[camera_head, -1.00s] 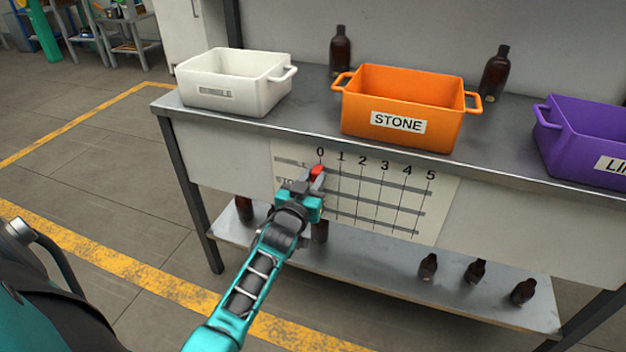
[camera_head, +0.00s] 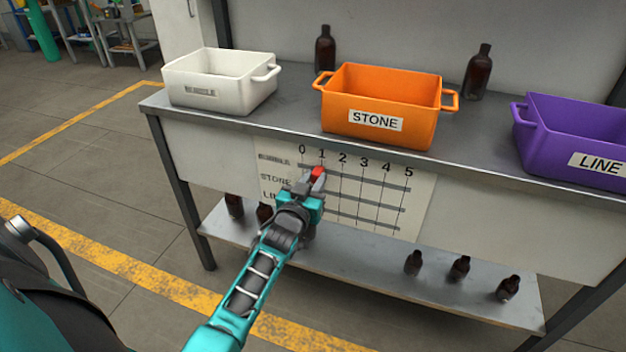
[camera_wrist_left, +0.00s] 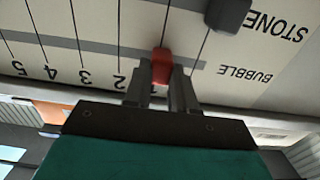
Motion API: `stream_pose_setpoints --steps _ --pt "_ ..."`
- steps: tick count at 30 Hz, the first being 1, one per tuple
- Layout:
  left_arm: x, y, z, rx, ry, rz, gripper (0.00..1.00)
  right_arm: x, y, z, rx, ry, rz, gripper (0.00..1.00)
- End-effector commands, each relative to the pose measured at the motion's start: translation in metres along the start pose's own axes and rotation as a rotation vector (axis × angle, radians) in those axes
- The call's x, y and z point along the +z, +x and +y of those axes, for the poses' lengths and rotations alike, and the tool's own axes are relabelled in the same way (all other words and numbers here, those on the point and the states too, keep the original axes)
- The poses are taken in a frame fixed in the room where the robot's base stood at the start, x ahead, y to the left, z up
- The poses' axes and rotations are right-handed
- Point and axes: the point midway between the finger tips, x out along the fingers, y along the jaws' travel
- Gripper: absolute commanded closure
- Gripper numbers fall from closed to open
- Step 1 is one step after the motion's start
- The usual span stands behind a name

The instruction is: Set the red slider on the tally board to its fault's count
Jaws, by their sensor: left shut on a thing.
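The tally board (camera_head: 415,195) is a white panel on the front of the bench, with columns 0 to 5 and rows labelled BUBBLE, STONE and a partly hidden third. The red slider (camera_head: 317,172) sits on the top row, BUBBLE, at about the 1 line. My left gripper (camera_head: 313,178) is shut on it. In the left wrist view the red slider (camera_wrist_left: 162,66) is between the fingers (camera_wrist_left: 161,88), covering the numeral 1; the 2 is beside it. A dark grey slider (camera_wrist_left: 228,14) sits on the STONE row in that view. My right gripper is not in view.
On the bench top (camera_head: 300,128) stand a white bin (camera_head: 215,82), an orange STONE bin (camera_head: 385,95) and a purple LINE bin (camera_head: 565,135). Amber bottles stand behind the orange bin (camera_head: 325,50) and (camera_head: 478,73). Several more stand on the lower shelf (camera_head: 365,262).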

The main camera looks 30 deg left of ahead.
Motion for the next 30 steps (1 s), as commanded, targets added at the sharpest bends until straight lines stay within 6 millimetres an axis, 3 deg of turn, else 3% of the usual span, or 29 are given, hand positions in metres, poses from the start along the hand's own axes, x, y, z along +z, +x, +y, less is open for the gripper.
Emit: stream_pose_setpoints --steps 11,12,20,30 --pt "-0.0010 0.0007 -0.0005 -0.001 0.001 0.002 1.00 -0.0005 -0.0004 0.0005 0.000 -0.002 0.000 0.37" --pt "-0.0010 0.0007 -0.0004 -0.001 0.001 0.002 0.74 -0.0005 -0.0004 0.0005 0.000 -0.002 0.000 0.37" --pt "-0.0007 0.0004 -0.0008 -0.001 0.001 0.001 0.49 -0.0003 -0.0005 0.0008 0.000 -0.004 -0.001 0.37" --pt "-0.0004 0.0002 -0.0010 -0.001 0.001 0.000 0.49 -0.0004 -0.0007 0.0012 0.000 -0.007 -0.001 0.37"
